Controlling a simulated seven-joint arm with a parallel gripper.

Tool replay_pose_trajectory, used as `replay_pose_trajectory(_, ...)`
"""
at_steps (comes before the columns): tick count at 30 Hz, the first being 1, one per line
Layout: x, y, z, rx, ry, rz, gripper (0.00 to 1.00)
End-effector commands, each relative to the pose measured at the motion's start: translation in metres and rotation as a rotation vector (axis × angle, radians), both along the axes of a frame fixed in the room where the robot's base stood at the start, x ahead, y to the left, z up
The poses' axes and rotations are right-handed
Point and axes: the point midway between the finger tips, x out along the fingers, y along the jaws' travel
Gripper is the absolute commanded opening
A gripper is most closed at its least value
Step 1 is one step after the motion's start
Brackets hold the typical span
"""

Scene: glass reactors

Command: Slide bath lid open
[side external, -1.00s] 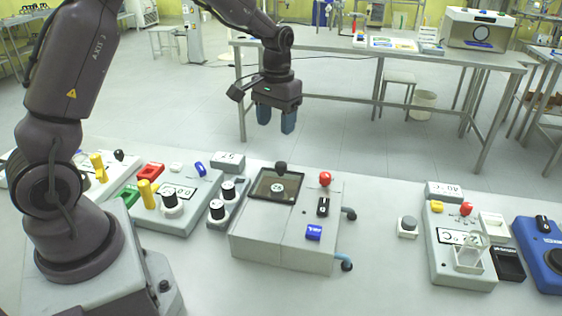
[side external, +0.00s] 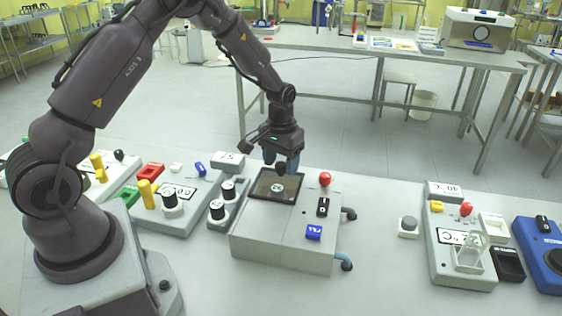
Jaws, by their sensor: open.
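The bath is a grey box (side external: 270,245) in the middle of the bench. Its dark lid (side external: 276,187), with a black rim and a small marking, lies on the left part of the top. A dark round knob stands at the lid's back edge and is now mostly hidden by my fingers. My gripper (side external: 281,163) points down at that knob with its blue fingers apart, one on each side of it as far as I can see. I cannot tell whether the fingers touch the knob.
The bath top also carries a red knob (side external: 325,179), a black switch (side external: 322,207) and a blue button (side external: 313,232). Hose fittings (side external: 345,262) stick out on its right. A twin-knob unit (side external: 222,203) stands close on the left. The bench right of the bath is mostly clear around a grey button (side external: 408,226).

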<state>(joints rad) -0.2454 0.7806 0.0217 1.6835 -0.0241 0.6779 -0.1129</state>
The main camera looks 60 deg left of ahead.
Motion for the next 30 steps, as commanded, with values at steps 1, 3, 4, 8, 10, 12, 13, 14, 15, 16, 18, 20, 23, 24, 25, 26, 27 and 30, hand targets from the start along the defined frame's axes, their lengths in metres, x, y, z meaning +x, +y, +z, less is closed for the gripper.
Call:
replay_pose_trajectory(1,0.0,0.0,-0.002,0.0,0.001,0.0,0.57)
replay_pose_trajectory(3,0.0,0.0,-0.003,0.0,0.0,0.0,0.57)
replay_pose_trajectory(4,0.0,0.0,-0.003,0.0,0.0,0.0,0.57)
replay_pose_trajectory(8,0.0,0.0,-0.002,0.0,0.0,0.0,0.57)
replay_pose_trajectory(10,0.0,0.0,-0.002,0.0,0.0,0.0,0.48)
replay_pose_trajectory(12,0.0,0.0,-0.002,0.0,0.0,0.0,0.32)
replay_pose_trajectory(13,0.0,0.0,-0.002,0.0,0.0,0.0,0.25)
replay_pose_trajectory(14,0.0,0.0,-0.002,0.0,0.0,0.0,0.18)
replay_pose_trajectory(15,0.0,0.0,-0.002,0.0,0.0,0.0,0.09)
replay_pose_trajectory(16,0.0,0.0,-0.002,0.0,0.0,0.0,0.02)
replay_pose_trajectory(18,0.0,0.0,-0.002,0.0,0.0,0.0,0.0)
replay_pose_trajectory(20,0.0,-0.001,-0.002,0.0,0.0,0.0,0.0)
replay_pose_trajectory(23,-0.006,-0.007,-0.001,0.0,-0.001,-0.002,0.0)
replay_pose_trajectory(24,-0.01,-0.011,-0.001,0.0,0.0,-0.002,0.0)
replay_pose_trajectory(25,-0.015,-0.016,-0.001,0.0,0.001,-0.002,0.0)
replay_pose_trajectory(26,-0.019,-0.021,-0.001,0.0,0.0,-0.003,0.0)
replay_pose_trajectory(27,-0.026,-0.027,-0.001,0.0,0.001,-0.003,0.0)
replay_pose_trajectory(30,-0.043,-0.045,-0.001,-0.001,0.0,-0.004,0.0)
